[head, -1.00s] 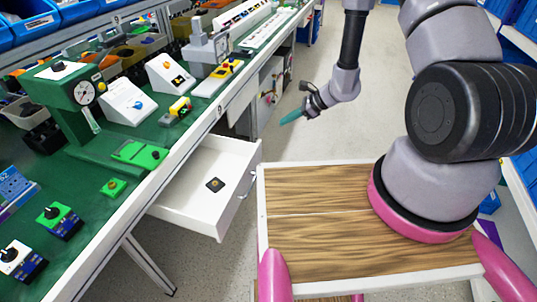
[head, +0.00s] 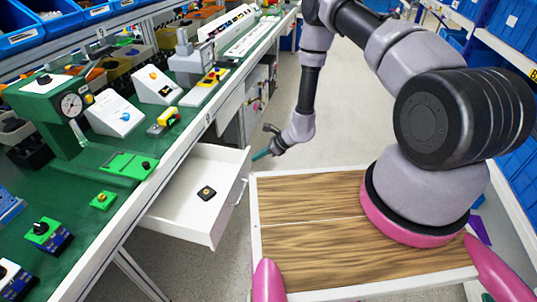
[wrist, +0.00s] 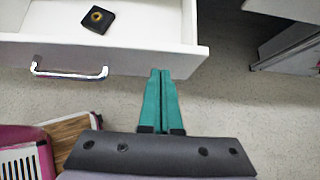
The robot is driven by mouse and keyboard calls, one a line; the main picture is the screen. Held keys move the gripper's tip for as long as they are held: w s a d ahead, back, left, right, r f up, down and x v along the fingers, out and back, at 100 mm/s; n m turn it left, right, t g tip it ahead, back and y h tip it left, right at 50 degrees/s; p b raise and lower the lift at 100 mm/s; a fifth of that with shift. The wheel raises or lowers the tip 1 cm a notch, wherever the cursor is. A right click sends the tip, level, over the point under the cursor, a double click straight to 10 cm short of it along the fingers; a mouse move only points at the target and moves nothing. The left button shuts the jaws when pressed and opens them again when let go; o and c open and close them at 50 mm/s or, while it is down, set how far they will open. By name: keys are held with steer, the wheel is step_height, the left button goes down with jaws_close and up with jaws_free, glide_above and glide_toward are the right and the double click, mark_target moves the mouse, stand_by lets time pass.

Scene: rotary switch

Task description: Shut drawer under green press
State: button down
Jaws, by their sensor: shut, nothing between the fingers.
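The green press (head: 62,115) with a round gauge stands on the green workbench at the left in the head view. The white drawer (head: 180,212) under the bench is pulled out, with a small black item (head: 206,193) inside. Its metal handle (wrist: 68,74) is on the front panel in the wrist view. My gripper (head: 262,155) is beyond the drawer's far front corner in the head view. In the wrist view, my gripper's teal fingers (wrist: 162,75) are together and empty, at the right part of the drawer front; I cannot tell whether they touch it.
My wood-topped base (head: 320,205) stands close to the drawer front. Switch boxes and other devices (head: 115,113) line the bench. A second cabinet (wrist: 290,40) is at the right in the wrist view. The aisle floor (head: 345,120) beyond is clear.

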steer(key=shift+w+a, duration=0.3)
steer(key=shift+a, duration=0.65)
